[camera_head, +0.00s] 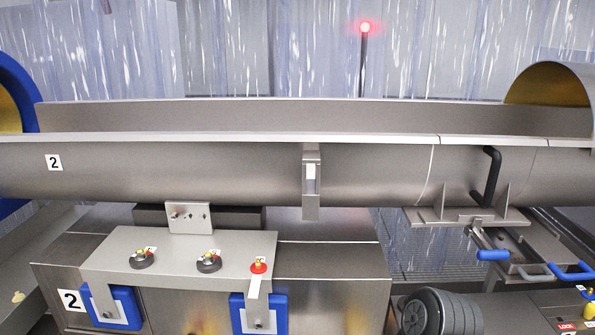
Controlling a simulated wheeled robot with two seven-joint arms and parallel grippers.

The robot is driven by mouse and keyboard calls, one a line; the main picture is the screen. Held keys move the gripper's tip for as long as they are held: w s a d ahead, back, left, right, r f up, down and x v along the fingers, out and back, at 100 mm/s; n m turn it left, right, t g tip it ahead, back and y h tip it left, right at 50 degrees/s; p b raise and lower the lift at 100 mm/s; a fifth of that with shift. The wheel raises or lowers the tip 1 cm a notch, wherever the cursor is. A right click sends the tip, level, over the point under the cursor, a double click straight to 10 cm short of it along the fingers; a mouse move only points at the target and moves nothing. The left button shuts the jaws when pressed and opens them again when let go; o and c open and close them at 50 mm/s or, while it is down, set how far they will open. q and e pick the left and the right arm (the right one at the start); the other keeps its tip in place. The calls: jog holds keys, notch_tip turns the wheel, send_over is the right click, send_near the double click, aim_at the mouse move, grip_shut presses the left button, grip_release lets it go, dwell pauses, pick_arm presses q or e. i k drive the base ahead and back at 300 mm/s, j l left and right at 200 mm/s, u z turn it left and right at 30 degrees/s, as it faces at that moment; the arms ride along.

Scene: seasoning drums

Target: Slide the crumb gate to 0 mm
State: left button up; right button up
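I see no label naming the crumb gate. A flat metal plate (466,217) with two triangular brackets sits under the long metal trough (250,172) on the right, and may belong to it. A black bent handle (490,175) stands up from this plate. No millimetre scale is readable, so the gate's opening cannot be told. Neither of my grippers is in view.
A panel (185,258) with black knobs and a red-topped knob (258,267) stands front left, with blue-backed clamps below. A dark roller-like stack (441,312) and another blue handle (572,272) are lower right. Clear curtains and a lit red lamp (365,28) are behind.

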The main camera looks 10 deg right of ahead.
aim_at(545, 245)
jog(key=z, duration=2.05)
jog(key=i+l+z, duration=0.25)
jog(key=z, duration=0.2)
jog(key=i+l+z, duration=0.4)
jog(key=k+j, duration=0.05)
jog(key=k, duration=0.05)
